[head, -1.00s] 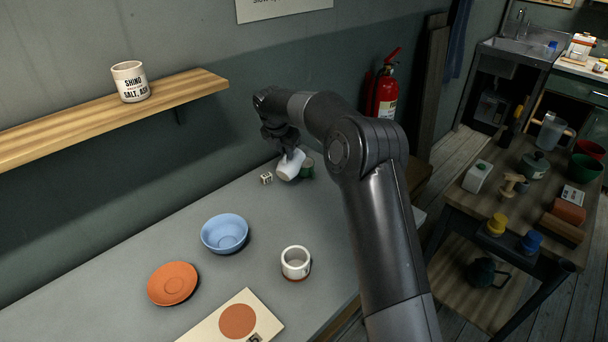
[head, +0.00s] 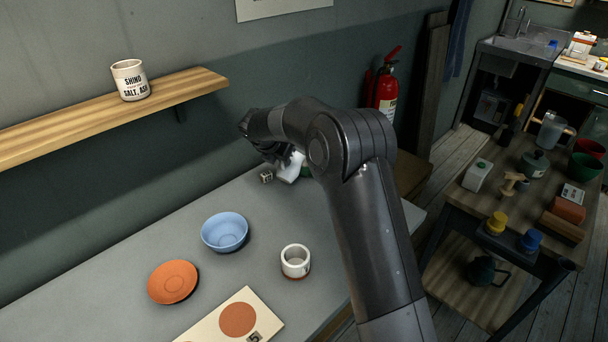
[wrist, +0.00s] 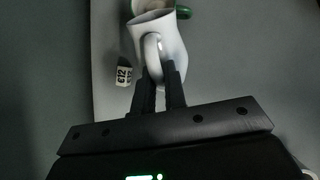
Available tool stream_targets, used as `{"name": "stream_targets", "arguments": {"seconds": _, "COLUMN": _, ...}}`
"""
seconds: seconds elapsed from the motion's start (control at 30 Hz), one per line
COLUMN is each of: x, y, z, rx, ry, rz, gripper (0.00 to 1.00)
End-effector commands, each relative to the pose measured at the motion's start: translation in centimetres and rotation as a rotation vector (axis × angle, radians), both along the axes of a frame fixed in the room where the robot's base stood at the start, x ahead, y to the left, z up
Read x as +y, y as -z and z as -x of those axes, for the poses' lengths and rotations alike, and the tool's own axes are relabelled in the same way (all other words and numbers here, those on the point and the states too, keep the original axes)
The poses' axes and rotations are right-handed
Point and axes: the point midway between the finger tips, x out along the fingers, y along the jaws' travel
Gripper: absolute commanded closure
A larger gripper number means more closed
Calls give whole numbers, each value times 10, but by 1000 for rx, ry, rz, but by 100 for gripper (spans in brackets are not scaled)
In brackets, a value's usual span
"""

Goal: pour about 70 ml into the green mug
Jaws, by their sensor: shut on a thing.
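My gripper (wrist: 160,88) is shut on the handle of a white pitcher (wrist: 163,38), seen in the wrist view. The pitcher also shows in the head view (head: 291,166), tilted beside the far end of the table and partly hidden by my arm. The green mug (wrist: 183,12) is just beyond the pitcher's mouth, and mostly hidden by it. In the head view only a sliver of the mug (head: 306,172) shows behind the pitcher. A pale surface shows inside the mug in the wrist view; I cannot tell its level or whether liquid is flowing.
A small marked block (wrist: 123,75) stands left of the pitcher. A blue bowl (head: 225,232), an orange saucer (head: 173,282), a white cup (head: 295,262) and a board (head: 208,326) are nearer on the grey table. The wall with a shelf (head: 190,88) runs behind.

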Motion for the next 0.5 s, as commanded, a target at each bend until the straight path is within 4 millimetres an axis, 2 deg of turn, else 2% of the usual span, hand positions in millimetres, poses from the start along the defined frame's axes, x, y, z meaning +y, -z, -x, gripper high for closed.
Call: {"name": "stream_targets", "arguments": {"seconds": 0.5, "x": 9, "y": 24, "z": 14, "rx": -228, "ry": -3, "rz": 142, "gripper": 100}}
